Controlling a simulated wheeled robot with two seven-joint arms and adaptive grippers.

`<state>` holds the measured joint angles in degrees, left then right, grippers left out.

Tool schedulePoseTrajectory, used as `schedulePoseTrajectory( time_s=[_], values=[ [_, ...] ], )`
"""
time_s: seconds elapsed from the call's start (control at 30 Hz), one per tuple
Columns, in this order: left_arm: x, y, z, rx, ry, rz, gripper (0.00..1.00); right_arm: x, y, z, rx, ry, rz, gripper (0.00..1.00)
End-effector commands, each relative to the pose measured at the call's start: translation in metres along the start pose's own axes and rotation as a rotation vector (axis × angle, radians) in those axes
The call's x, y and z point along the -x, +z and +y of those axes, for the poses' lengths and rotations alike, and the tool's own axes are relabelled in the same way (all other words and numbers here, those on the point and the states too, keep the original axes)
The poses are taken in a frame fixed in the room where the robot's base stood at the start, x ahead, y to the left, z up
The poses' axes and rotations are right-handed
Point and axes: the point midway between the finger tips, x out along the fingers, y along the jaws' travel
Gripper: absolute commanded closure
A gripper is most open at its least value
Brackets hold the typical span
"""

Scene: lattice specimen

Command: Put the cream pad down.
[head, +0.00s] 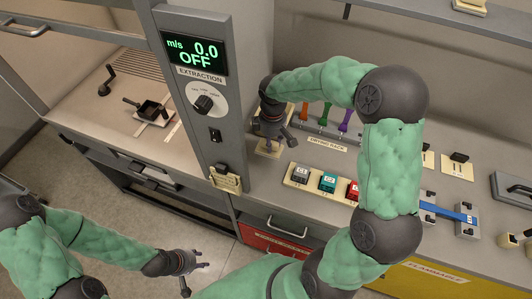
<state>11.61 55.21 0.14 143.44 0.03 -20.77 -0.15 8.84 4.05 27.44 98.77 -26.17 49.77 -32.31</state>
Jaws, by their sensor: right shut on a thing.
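My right gripper (273,141) reaches down over the bench just right of the extraction control column. It is shut on the cream pad (266,152), whose pale edge shows beneath the fingers. The gripper hides most of the pad and the place where it is held. I cannot tell whether the pad touches the bench top or hangs a little above it. My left gripper (192,277) is low at the front, over the floor, with its fingers apart and nothing between them.

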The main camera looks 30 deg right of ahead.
Motion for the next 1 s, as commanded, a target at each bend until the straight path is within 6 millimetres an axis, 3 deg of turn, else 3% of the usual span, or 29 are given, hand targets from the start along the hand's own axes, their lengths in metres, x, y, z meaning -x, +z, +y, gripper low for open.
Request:
schedulePoseTrajectory(
  time_s=[0.2,0.37,0.63,1.0],
  values=[
    [-0.008,0.0,-0.003,0.0,0.0,-0.001,0.6,-0.036,0.0,-0.001,0.0,-0.003,-0.003,0.95],
    [-0.01,0.0,-0.003,0.0,0.0,-0.001,0.6,-0.047,0.0,0.0,-0.001,-0.001,-0.002,0.95],
    [-0.018,-0.001,-0.006,0.0,0.0,0.0,0.6,-0.086,0.0,-0.001,-0.001,-0.003,-0.003,0.95],
    [-0.018,-0.001,-0.007,0.0,0.0,0.0,0.6,-0.092,0.0,0.0,-0.001,0.0,-0.001,0.95]
  ],
)
